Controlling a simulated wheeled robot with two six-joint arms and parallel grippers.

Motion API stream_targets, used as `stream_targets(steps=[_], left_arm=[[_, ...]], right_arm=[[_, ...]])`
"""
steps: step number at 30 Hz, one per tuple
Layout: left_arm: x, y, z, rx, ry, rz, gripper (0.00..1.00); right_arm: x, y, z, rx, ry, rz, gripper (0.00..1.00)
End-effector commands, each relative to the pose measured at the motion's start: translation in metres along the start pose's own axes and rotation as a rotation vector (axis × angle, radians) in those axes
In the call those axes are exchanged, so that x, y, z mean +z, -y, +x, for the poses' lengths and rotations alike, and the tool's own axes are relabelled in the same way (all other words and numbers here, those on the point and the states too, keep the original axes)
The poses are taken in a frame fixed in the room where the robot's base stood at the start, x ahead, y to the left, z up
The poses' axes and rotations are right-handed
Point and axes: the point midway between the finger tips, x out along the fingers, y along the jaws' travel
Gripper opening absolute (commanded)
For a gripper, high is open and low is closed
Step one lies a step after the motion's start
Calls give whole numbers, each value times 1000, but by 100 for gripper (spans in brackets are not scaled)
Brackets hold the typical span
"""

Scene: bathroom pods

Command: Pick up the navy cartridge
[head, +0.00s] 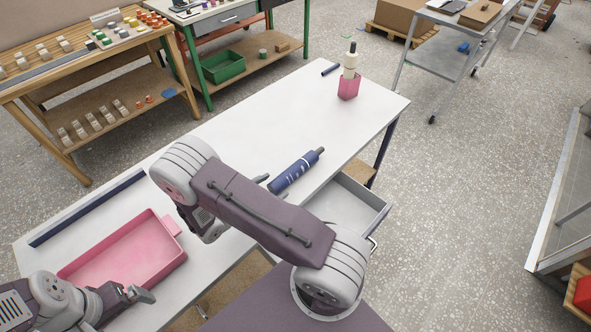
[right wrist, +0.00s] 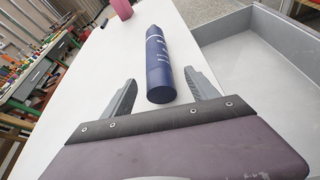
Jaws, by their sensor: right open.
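The navy cartridge (head: 295,171) lies on its side on the white table, with white markings and a dark nozzle pointing away from me. It also shows in the right wrist view (right wrist: 158,62), its flat near end facing the camera. My right gripper (head: 272,187) is open at the cartridge's near end. In the right wrist view its two fingers (right wrist: 161,84) stand apart, one on each side of that end, with gaps visible. My left gripper (head: 145,294) is at the lower left beside the pink tray; its jaw opening is unclear.
A pink tray (head: 71,272) and a long dark bar (head: 88,208) lie at the table's left. A pink cup (head: 348,91) holding a cream bottle (head: 350,62) stands at the far end, near a small dark piece (head: 330,69). An open grey drawer (head: 355,202) juts out right of the cartridge.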

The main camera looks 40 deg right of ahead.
Motion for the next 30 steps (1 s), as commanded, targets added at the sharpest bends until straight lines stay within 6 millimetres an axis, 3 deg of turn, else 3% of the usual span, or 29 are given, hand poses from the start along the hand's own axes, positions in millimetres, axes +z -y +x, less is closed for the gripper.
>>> stream_targets(steps=[9, 16, 24, 30], left_arm=[[-1, 0, -11, 0, 0, 0, 98], [-1, 0, -11, 0, 0, 0, 98], [-1, 0, -11, 0, 0, 0, 98], [-1, 0, -11, 0, 0, 0, 98]], right_arm=[[0, -3, 48, -4, 0, 0, 68], [-1, -4, 51, -1, 0, 1, 68], [-1, -4, 50, -1, 0, 1, 0], [0, -4, 50, 0, 1, 1, 0]])
